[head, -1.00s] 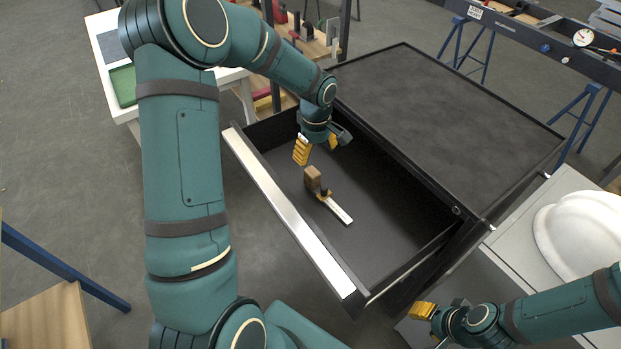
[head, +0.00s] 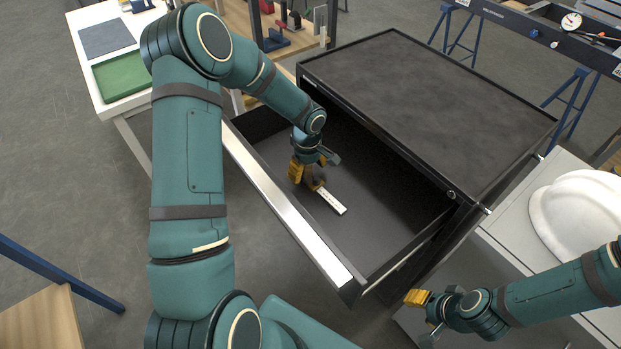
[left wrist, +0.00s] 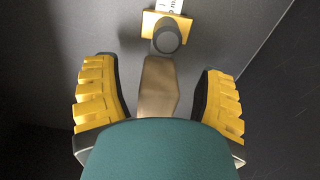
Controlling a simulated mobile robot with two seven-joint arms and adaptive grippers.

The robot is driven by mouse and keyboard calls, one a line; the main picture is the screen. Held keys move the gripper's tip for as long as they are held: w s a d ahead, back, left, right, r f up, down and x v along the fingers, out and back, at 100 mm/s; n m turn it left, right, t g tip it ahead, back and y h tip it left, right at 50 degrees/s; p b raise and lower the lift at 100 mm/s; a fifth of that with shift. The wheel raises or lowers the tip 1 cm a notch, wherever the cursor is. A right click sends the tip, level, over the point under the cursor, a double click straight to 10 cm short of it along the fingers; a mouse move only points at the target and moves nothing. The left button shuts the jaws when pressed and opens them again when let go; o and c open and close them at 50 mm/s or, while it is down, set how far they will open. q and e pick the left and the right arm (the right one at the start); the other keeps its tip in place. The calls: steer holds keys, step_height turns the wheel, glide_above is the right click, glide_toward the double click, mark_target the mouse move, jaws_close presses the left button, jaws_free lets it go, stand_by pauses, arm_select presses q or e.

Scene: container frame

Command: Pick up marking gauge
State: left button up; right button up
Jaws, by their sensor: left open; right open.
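The marking gauge (head: 330,200) lies in the open drawer, its pale scale pointing toward the lower right in the head view. In the left wrist view its wooden block (left wrist: 158,88) sits between the fingers, with a dark round knob and a yellow plate above it. My left gripper (head: 308,176) is down in the drawer over the block end and hides most of it. Its yellow fingers (left wrist: 160,100) are open on both sides of the block, with gaps showing. My right gripper (head: 423,318) is open and empty, outside the drawer at the lower right.
The drawer (head: 290,222) has a pale metal front edge and side walls around the gauge. The black cabinet top (head: 430,95) stands behind it. A white helmet (head: 578,212) rests on a grey surface at right. The drawer floor right of the gauge is clear.

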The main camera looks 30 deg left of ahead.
arm_select(q)
step_height(320, 180, down, 2)
steer(key=shift+f, duration=0.2)
jaws_close()
steer(key=shift+r, duration=0.1)
